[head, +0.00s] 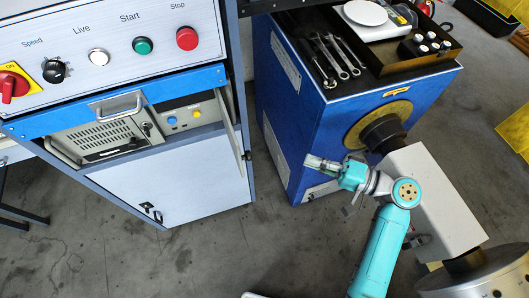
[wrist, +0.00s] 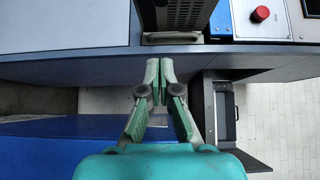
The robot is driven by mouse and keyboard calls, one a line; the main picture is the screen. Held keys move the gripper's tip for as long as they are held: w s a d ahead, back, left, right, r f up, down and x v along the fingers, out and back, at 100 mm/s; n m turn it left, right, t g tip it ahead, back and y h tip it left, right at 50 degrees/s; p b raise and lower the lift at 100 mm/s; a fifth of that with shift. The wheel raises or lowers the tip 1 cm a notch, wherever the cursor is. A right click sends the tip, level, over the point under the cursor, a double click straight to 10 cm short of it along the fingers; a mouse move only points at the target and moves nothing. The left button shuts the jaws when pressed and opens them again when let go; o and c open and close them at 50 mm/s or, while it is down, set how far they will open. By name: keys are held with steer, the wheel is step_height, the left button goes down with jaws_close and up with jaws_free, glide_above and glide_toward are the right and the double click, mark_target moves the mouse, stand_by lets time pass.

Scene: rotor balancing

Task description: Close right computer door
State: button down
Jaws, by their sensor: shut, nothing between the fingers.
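The right computer door (head: 236,125) hangs open at the right side of the control cabinet, seen nearly edge-on as a thin grey panel with a small dark latch on its outer side.
The blue machine (head: 283,125) stands to the right, carrying wrenches (head: 338,57) and a dark tray (head: 425,55). Its grey shaft housing (head: 430,200) extends beside my arm. The control panel (head: 105,40) with a red button overhangs the opening. Floor (head: 240,240) in front is clear.

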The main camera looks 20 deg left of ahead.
steer(key=s+a, duration=0.1)
steer(key=a, duration=1.2)
steer(key=shift+s, duration=0.15)
steer(key=shift+s+r, duration=0.1)
